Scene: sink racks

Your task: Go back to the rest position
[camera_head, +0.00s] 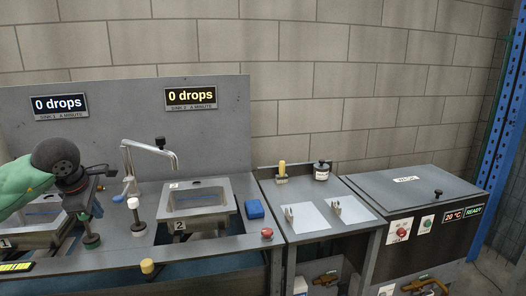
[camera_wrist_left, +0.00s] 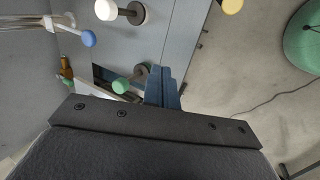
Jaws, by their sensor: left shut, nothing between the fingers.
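My left gripper (camera_head: 88,212) is at the far left, over the counter by sink 1, with its green arm coming in from the left edge. Its blue fingers (camera_wrist_left: 163,88) are closed together with nothing between them in the left wrist view. The green knob (camera_head: 91,241) is close below the gripper in the head view and beside the fingers in the left wrist view (camera_wrist_left: 120,86). The gripper and wrist hide part of sink 1. My right gripper is in neither view.
A white knob (camera_head: 137,227) and a yellow knob (camera_head: 147,266) stand right of the gripper. The faucet (camera_head: 150,148) rises above sink 2 (camera_head: 199,196). The side table and dark machine (camera_head: 410,190) are well clear.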

